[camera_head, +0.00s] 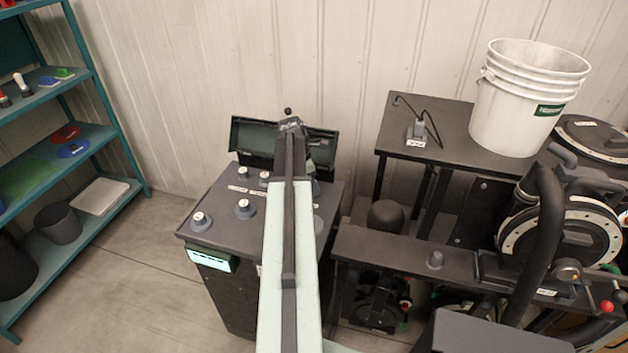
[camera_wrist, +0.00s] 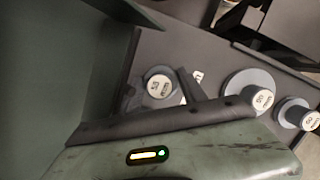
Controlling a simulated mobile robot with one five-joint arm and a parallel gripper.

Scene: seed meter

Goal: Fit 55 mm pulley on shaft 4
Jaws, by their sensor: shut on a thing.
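My gripper (camera_head: 291,128) is at the far end of my outstretched arm, over the back of the dark cabinet (camera_head: 220,235), beside the open dark green box. In the wrist view its two dark fingers (camera_wrist: 160,92) close around a small grey pulley (camera_wrist: 158,78) with a white label on its face. That label is too small to read surely. My arm hides the gripped pulley in the head view. Other grey pulleys with white labels stand on the cabinet top: one at the front left (camera_head: 201,221), another behind it (camera_head: 244,208). I cannot tell which shaft is number 4.
The box lid (camera_head: 252,133) stands up behind the cabinet. A teal shelf (camera_head: 95,145) is at left, with open floor between.

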